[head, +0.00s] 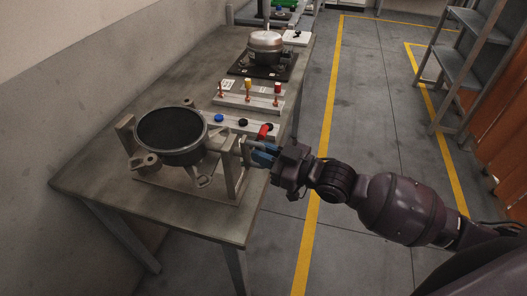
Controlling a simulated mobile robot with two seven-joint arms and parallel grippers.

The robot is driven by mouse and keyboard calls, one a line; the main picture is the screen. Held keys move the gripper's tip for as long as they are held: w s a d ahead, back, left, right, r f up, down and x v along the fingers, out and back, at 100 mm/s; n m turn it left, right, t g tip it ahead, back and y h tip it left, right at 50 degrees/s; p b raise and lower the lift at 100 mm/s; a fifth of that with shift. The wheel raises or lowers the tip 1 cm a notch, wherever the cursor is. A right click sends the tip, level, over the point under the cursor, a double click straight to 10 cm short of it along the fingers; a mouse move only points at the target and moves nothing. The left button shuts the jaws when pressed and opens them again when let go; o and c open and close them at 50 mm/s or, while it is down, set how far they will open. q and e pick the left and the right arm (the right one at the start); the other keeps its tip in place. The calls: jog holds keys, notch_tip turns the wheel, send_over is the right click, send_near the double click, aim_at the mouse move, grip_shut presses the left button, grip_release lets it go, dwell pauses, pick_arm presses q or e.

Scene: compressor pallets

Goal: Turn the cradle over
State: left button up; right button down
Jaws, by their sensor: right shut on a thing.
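The cradle (232,172) stands at the near end of the grey workbench, with two uprights on a flat base plate. Between the uprights hangs a dark, round, open-topped shell (172,137) with lugs around it; its open side faces up. My right gripper (257,153), with blue fingers, is at the cradle's right upright, shut on part of the cradle's handle there. The exact grip point is small and partly hidden by the fingers. A red grip (264,132) shows just above the fingers. My left gripper is not in view.
Behind the cradle, a rail with blue and black knobs (242,122) and a rack with yellow and red tops (250,103) stand on the workbench (85,180). A metal compressor (266,43) sits farther back. Shelves (463,70) stand right; the floor between is clear.

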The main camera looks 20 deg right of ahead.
jog(key=n, duration=0.4)
jog(key=shift+s+a+n+y, duration=0.15)
jog(key=shift+s+n+y, duration=0.05)
jog(key=shift+n+y, duration=0.2)
jog(key=n, duration=0.2)
jog(key=n+y, duration=0.1)
jog(key=n, duration=0.1)
jog(key=shift+s+f, duration=0.15)
jog(key=shift+f, duration=0.1)
jog(key=n, duration=0.2)
jog(key=n+y, duration=0.1)
jog(key=n, duration=0.2)
jog(key=shift+s+a+f+n+g+b, duration=0.1)
jog(key=shift+a+f+n+g+b, duration=0.05)
jog(key=shift+f+n+g+b, duration=0.2)
jog(key=n+g+b, duration=0.1)
jog(key=n, duration=0.6)
jog(key=f+n+g+b, duration=0.1)
jog(key=n+g+b, duration=0.1)
jog(key=n, duration=0.5)
jog(key=n+g+y+b, duration=0.1)
jog(key=n+g+b, duration=0.1)
jog(key=n, duration=0.5)
jog(key=shift+w+d+f+n, duration=0.25)
jog(key=shift+w+d+f, duration=0.05)
jog(key=shift+w+f, duration=0.1)
jog(key=shift+n, duration=1.3)
jog(key=shift+w+d, duration=0.1)
